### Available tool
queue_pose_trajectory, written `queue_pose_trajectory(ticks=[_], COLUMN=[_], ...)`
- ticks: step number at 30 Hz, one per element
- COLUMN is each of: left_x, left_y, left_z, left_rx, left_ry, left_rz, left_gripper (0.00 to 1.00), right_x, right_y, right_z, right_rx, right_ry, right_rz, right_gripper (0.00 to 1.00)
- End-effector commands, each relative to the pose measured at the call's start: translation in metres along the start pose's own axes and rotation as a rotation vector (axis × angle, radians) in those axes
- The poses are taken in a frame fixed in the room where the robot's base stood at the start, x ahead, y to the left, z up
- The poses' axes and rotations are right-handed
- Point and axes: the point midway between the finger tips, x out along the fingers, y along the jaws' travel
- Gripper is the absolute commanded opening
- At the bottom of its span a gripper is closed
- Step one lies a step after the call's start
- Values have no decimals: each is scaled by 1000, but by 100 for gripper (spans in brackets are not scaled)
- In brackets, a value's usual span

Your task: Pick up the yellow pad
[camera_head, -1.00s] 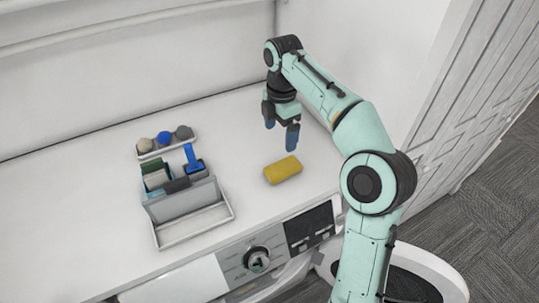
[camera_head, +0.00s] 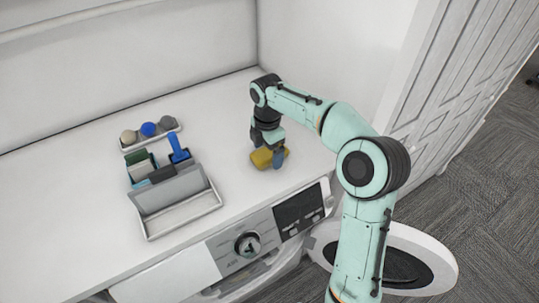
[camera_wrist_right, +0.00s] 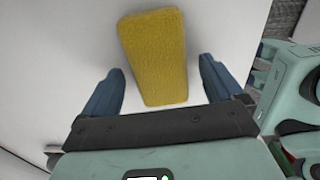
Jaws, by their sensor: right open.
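The yellow pad (camera_head: 262,158) lies flat on the white countertop, near its front edge and right of the caddy. It also shows in the right wrist view (camera_wrist_right: 155,55), with its lower end between the two blue fingers. My right gripper (camera_head: 267,157) is over the pad, pointing down, and partly hides it in the head view. In the right wrist view the right gripper (camera_wrist_right: 163,85) is open, with a gap between each finger and the pad's sides. My left gripper is not in view.
A grey caddy (camera_head: 175,190) with cloths and a blue-handled brush (camera_head: 177,147) stands left of the pad. Behind it is a small tray with three balls (camera_head: 149,129). A washing machine with an open round door (camera_head: 435,265) is below the counter.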

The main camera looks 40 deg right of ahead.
Motion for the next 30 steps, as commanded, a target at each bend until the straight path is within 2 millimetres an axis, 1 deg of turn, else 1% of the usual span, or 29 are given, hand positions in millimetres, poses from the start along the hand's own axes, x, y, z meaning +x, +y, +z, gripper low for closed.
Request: queue_pose_trajectory(ticks=[2,8,9,11,12,13,14,24,26,30], left_x=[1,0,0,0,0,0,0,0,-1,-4], left_y=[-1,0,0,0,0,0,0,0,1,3], left_z=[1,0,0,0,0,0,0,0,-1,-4], left_rx=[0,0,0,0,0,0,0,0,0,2], left_ry=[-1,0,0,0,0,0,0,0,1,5], left_rz=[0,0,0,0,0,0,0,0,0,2], left_gripper=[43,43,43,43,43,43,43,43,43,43], right_x=[4,4,3,3,3,3,3,1,-2,-16], right_y=[0,0,0,0,0,0,0,0,1,2], right_z=[0,0,0,0,0,0,0,0,0,0], right_rx=[0,0,0,0,0,0,0,0,0,1], right_ry=[0,0,0,0,0,0,0,0,0,-1], right_rz=[-1,1,1,1,1,1,1,2,3,5], right_gripper=[94,94,81,61,48,38,34,33,33,33])
